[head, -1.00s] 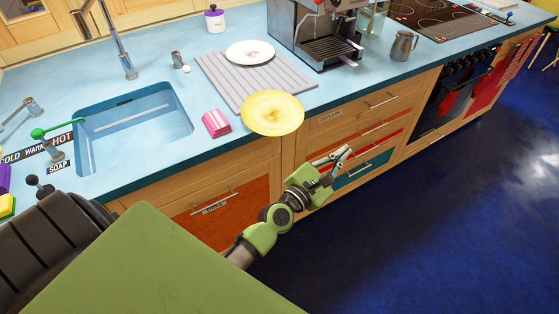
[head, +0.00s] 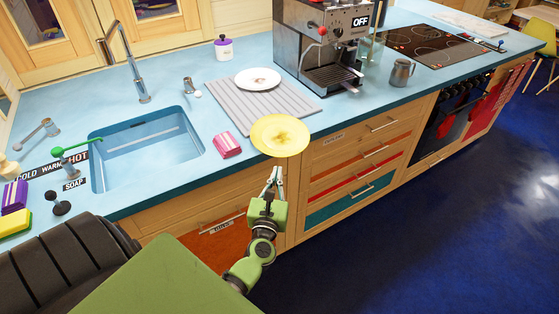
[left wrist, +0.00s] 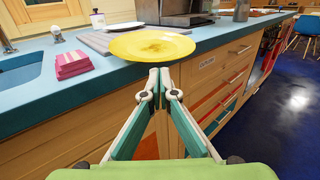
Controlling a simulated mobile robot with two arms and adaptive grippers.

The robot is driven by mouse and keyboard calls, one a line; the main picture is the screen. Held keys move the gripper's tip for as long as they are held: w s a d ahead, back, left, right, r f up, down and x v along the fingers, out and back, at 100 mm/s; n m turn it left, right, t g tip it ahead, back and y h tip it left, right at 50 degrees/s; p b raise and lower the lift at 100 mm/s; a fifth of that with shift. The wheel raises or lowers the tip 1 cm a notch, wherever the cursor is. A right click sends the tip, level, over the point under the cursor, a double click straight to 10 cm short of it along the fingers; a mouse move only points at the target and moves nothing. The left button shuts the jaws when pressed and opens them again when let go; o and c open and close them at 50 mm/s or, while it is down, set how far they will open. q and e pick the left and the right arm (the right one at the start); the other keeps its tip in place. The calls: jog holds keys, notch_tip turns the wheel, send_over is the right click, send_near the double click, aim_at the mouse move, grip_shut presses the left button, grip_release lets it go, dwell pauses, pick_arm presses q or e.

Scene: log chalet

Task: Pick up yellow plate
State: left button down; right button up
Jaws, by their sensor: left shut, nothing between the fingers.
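The yellow plate (head: 280,136) lies at the front edge of the blue counter, its near rim reaching over the edge. In the left wrist view the plate (left wrist: 151,46) is straight ahead, beyond and above the fingertips. My left gripper (head: 275,172) is just below and in front of the plate's near rim. Its fingers point up towards the plate, and in the left wrist view the fingertips (left wrist: 159,72) are together with nothing between them. A small gap seems to show between fingertips and plate. My right gripper is in neither view.
A grey ridged mat (head: 245,98) with a white plate (head: 258,79) lies behind the yellow plate. Pink sponges (head: 228,146) sit to its left, near the sink (head: 150,148). A coffee machine (head: 322,50) stands behind. Drawers (head: 350,175) front the counter below.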

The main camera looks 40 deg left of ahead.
pick_arm(q)
jog(key=shift+p+x, duration=0.45)
jog(key=shift+x, duration=1.9)
jog(key=shift+b+x, duration=0.5)
jog(key=shift+x, duration=0.35)
jog(key=shift+d, duration=0.1)
